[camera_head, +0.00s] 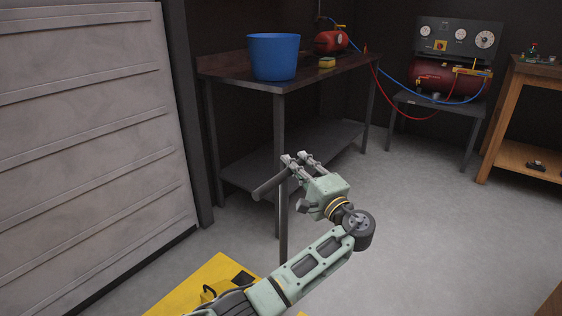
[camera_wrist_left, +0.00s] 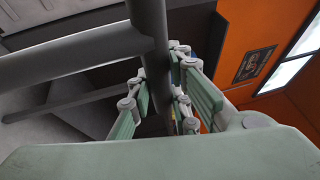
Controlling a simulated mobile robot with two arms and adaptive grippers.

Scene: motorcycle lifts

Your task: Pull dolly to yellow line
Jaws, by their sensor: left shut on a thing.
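My left gripper (camera_head: 297,160) reaches into the middle of the head view, shut on a grey round bar (camera_head: 269,187) that sticks out to its left. In the left wrist view a dark post (camera_wrist_left: 146,20) passes between the finger pads, and a grey crossbar (camera_wrist_left: 80,50) joins it, like a T-shaped handle. I take this as the dolly's handle, but what it connects to lower down is hidden. A yellow surface (camera_head: 192,284) shows at the bottom, partly behind my arm; I cannot tell what it belongs to. No yellow line is clearly seen. My right gripper is not in view.
A dark table (camera_head: 337,75) with a lower shelf stands just behind the gripper, holding a blue bucket (camera_head: 273,57). A pale ribbed panel (camera_head: 85,130) stands at left. A compressor stand (camera_head: 440,110) and wooden bench (camera_head: 525,165) are at right. Grey floor (camera_head: 440,240) is clear.

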